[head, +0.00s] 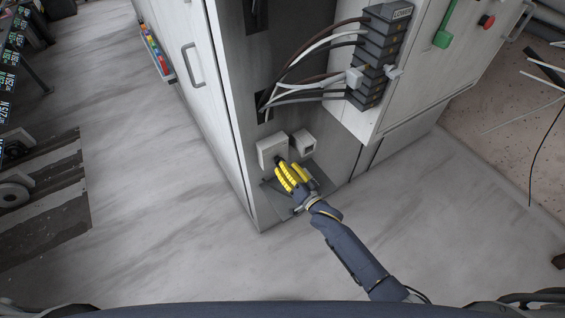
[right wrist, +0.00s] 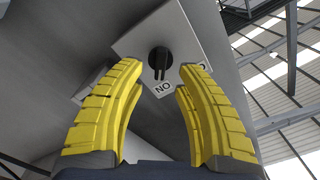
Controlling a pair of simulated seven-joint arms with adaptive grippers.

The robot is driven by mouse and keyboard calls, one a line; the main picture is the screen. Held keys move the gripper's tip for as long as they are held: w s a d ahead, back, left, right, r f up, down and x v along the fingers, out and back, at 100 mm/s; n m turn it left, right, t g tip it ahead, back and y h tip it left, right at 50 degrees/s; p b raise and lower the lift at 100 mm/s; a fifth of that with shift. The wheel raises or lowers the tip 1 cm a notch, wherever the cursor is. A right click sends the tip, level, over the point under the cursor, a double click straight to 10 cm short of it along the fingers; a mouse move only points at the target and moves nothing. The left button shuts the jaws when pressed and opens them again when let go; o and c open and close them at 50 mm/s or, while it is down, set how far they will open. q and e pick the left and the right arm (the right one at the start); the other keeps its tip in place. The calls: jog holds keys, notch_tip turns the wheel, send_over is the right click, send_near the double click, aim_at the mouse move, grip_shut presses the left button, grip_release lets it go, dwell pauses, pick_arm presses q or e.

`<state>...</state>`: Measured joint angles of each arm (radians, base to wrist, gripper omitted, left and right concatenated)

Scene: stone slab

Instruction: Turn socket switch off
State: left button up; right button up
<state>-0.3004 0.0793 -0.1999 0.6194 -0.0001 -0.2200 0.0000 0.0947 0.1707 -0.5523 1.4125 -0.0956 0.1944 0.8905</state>
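The socket switch is a pale box (head: 268,150) low on the side of the grey cabinet. In the right wrist view its plate (right wrist: 180,35) carries a black rotary knob (right wrist: 159,58). The knob's handle points toward a label that reads ON upside down (right wrist: 163,90). A second label is mostly hidden behind the right-hand yellow finger. My right gripper (head: 289,167) is in front of the box. In the right wrist view its yellow fingers (right wrist: 163,72) are spread with a gap between them, the knob lying beyond that gap. My left gripper is not in view.
A smaller pale box (head: 303,142) sits right beside the switch. Above are bundled cables (head: 310,75) and a stack of grey connectors (head: 378,50). A green handle (head: 443,38) and a red knob (head: 487,21) are at upper right. The floor left of the cabinet is largely clear.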

aim_at(279, 161)
jog(key=shift+x, duration=1.55)
grip_shut()
